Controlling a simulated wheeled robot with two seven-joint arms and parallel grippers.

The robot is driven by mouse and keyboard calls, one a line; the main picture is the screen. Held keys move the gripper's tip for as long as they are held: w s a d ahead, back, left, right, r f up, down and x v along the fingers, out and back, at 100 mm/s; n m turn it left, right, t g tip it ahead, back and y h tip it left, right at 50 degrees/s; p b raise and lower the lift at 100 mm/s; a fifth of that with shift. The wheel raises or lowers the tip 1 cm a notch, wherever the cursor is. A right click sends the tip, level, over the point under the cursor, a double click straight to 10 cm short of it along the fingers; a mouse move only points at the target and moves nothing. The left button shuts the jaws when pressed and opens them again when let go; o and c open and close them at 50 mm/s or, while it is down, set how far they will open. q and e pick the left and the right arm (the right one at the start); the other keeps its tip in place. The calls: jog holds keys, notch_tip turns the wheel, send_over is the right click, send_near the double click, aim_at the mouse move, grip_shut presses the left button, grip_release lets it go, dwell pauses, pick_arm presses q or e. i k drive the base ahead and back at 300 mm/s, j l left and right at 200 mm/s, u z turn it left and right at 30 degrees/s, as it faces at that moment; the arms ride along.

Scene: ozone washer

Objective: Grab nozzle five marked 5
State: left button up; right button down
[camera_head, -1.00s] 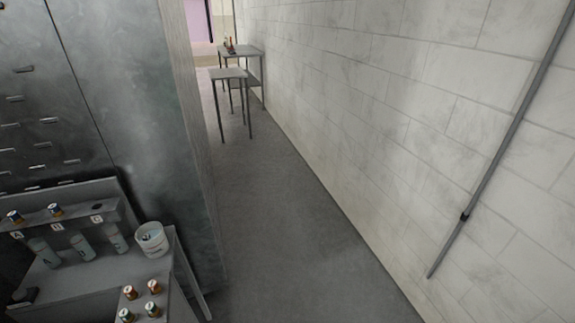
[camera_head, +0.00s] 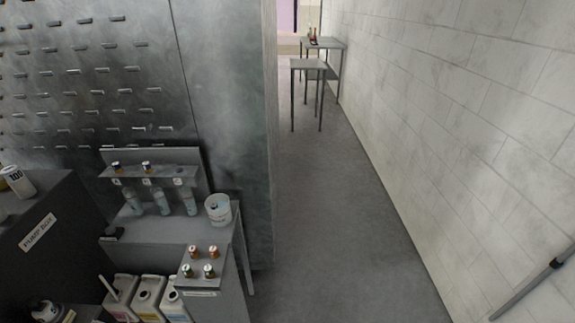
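Several small nozzles (camera_head: 212,252) with orange or green parts stand on a grey box at the lower middle of the head view. Any number marks on them are too small to read. I cannot tell which piece is nozzle five. Neither of my grippers is in view.
A white bucket (camera_head: 218,209) stands at the right end of the grey bench (camera_head: 150,229). Jugs (camera_head: 149,294) stand below. A dark box labelled pump box (camera_head: 40,232) is at left. Clear floor (camera_head: 335,230) runs between the metal panel and the block wall (camera_head: 465,130).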

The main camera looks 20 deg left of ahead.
aim_at(208, 271)
jog(key=u, duration=1.35)
